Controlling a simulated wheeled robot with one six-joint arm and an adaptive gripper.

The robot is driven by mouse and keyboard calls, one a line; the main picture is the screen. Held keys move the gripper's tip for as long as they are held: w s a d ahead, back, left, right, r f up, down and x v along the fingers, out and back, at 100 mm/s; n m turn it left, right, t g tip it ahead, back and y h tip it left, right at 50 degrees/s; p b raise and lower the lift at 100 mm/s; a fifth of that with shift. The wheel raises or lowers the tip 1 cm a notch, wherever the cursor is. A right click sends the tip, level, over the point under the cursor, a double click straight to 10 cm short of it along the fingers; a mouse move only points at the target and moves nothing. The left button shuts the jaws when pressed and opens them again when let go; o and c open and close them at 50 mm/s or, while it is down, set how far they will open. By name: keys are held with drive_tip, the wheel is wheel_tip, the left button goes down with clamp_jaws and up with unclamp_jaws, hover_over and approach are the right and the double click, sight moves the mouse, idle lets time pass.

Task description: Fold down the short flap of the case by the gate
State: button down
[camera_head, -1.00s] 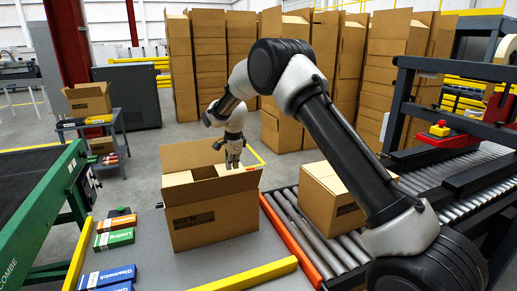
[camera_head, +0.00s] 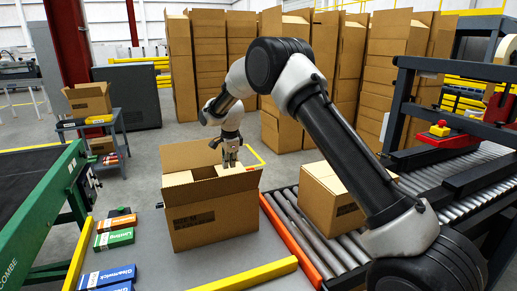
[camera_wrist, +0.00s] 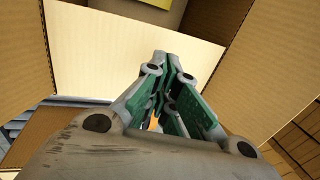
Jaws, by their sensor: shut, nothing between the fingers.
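The open brown case (camera_head: 213,220) stands on the grey table. One long flap (camera_head: 195,153) stands up at its far side. A pale short flap (camera_head: 177,179) shows at the left end, inside the upright flap. My gripper (camera_head: 230,164) points down at the right end of the case's opening, and its fingers are shut and empty. In the wrist view, the shut fingers (camera_wrist: 168,62) are seen against a pale cardboard panel (camera_wrist: 95,55), with brown flaps on both sides. I cannot tell whether the fingertips touch the cardboard.
A closed case (camera_head: 333,198) sits on the roller conveyor (camera_head: 315,238), right of an orange rail (camera_head: 288,240). The black frame (camera_head: 405,105) stands over the conveyor. Orange, green and blue cartons (camera_head: 114,238) lie left of the open case. Tall case stacks stand behind.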

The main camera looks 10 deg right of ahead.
wheel_tip(320, 180, up, 6)
drive_tip(key=shift+r, duration=0.25)
idle(0.5)
